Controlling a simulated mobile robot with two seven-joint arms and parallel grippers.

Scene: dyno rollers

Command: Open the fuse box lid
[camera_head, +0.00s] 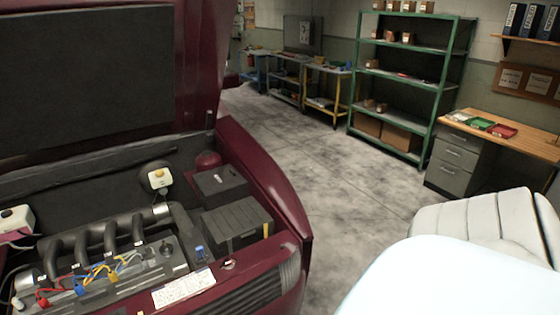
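In the head view, the open engine bay of a dark red car fills the left side. Two dark boxes sit at its right side. The rear one (220,184) is smaller, with a flat top that looks closed. The front one (236,222) is larger, with a ridged top, also closed, and a small yellow piece at its right front corner. I cannot tell for certain which of them is the fuse box. Neither of my grippers is in view.
The raised hood (85,80) hangs over the bay. Beside the boxes are the engine (110,245) with coloured wires and a white reservoir (157,177). The red fender (262,175) borders the boxes on the right. Beyond are open floor, a green shelf (410,75) and a wooden desk (500,137).

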